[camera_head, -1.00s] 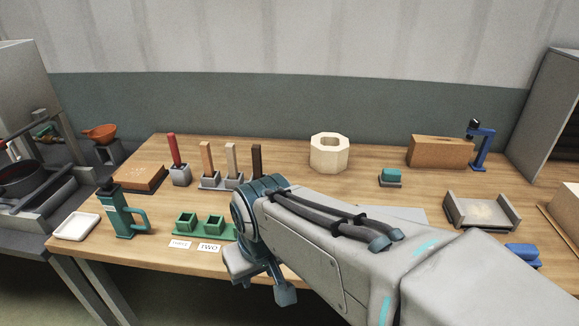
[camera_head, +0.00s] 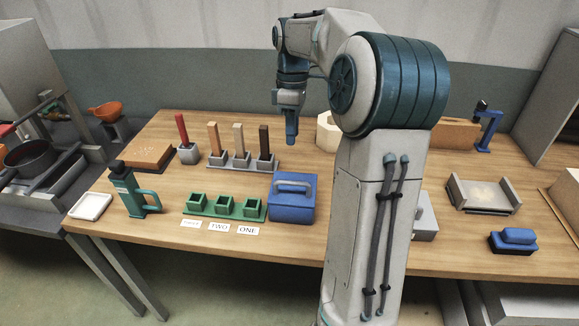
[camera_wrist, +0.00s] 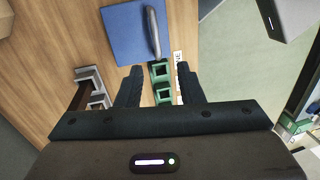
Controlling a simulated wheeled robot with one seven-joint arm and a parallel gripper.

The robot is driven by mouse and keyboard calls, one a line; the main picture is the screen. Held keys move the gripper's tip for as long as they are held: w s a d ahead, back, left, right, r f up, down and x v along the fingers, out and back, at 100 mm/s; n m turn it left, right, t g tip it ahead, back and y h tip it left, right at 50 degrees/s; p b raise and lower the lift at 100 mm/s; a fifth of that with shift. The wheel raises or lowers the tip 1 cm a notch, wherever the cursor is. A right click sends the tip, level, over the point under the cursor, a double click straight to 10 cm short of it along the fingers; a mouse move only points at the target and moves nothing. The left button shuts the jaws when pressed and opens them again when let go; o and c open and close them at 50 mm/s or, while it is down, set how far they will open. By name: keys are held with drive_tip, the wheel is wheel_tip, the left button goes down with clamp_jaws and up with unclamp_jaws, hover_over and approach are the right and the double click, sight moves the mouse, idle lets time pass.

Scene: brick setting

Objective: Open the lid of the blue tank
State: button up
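The blue tank (camera_head: 292,208), a box with a flat lid and a raised grey-blue handle (camera_head: 294,187), stands on the wooden table's front middle. The lid looks shut. In the wrist view the tank (camera_wrist: 124,36) is at the top, with its handle (camera_wrist: 153,32) along the right side. My gripper (camera_head: 291,140) hangs above and behind the tank, pointing down, clear of it. In the wrist view its two fingers (camera_wrist: 160,84) are apart, with nothing held between them.
Green cups (camera_head: 223,207) in a row sit just left of the tank, with label cards (camera_head: 219,227) in front. Upright sticks in grey holders (camera_head: 240,160) stand behind. A grey box (camera_head: 424,220) stands right of my arm, which hides part of the table.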

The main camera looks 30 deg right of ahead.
drive_tip(key=shift+n, duration=0.3)
drive_tip(key=f, duration=0.4)
drive_tip(key=s+f, duration=0.1)
drive_tip(key=f, duration=0.8)
drive_tip(key=shift+s+f+p, duration=0.1)
drive_tip(key=shift+s+p, duration=0.25)
clamp_jaws()
